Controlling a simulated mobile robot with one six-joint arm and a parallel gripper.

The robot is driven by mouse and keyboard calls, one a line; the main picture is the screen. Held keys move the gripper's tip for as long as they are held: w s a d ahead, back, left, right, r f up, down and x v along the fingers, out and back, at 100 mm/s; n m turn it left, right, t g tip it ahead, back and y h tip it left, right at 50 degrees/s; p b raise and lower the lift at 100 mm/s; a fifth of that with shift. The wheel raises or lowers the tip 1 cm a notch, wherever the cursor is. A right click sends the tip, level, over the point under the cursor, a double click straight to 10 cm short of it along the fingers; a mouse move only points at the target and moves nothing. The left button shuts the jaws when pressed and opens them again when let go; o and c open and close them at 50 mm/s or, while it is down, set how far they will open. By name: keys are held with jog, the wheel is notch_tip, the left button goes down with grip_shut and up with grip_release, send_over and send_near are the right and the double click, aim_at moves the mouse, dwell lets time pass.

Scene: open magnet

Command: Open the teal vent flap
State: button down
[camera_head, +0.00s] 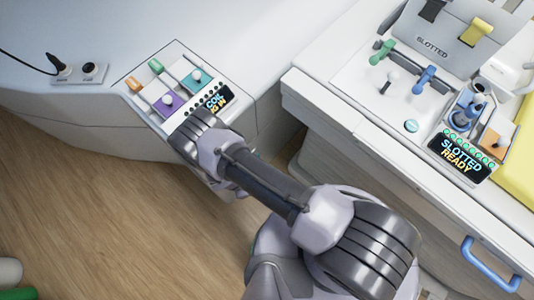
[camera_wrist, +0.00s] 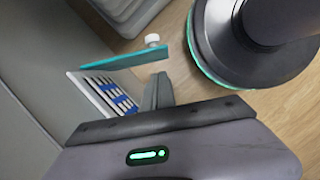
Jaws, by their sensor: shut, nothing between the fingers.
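The teal vent flap (camera_wrist: 122,60) shows in the wrist view as a thin plate seen nearly edge-on, with a white knob (camera_wrist: 152,40) near its right end. It stands out at an angle from the vent (camera_wrist: 106,96), a pale frame with dark slots and blue slats that lie exposed below it. My gripper (camera_wrist: 163,78) is shut and empty. Its fingertips are just right of the vent, on the slat side of the flap and close to its free end. I cannot tell if they touch it. In the head view the flap and my gripper are hidden behind my arm.
In the head view a control panel (camera_head: 152,76) with coloured tiles and a display sits on the white cabinet left of my arm. A second console (camera_head: 350,93) with levers and a blue handle (camera_head: 489,266) stands at right. Wooden floor (camera_head: 90,215) is open at lower left.

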jog(key=b+x, duration=0.3)
jog(key=x, duration=0.6)
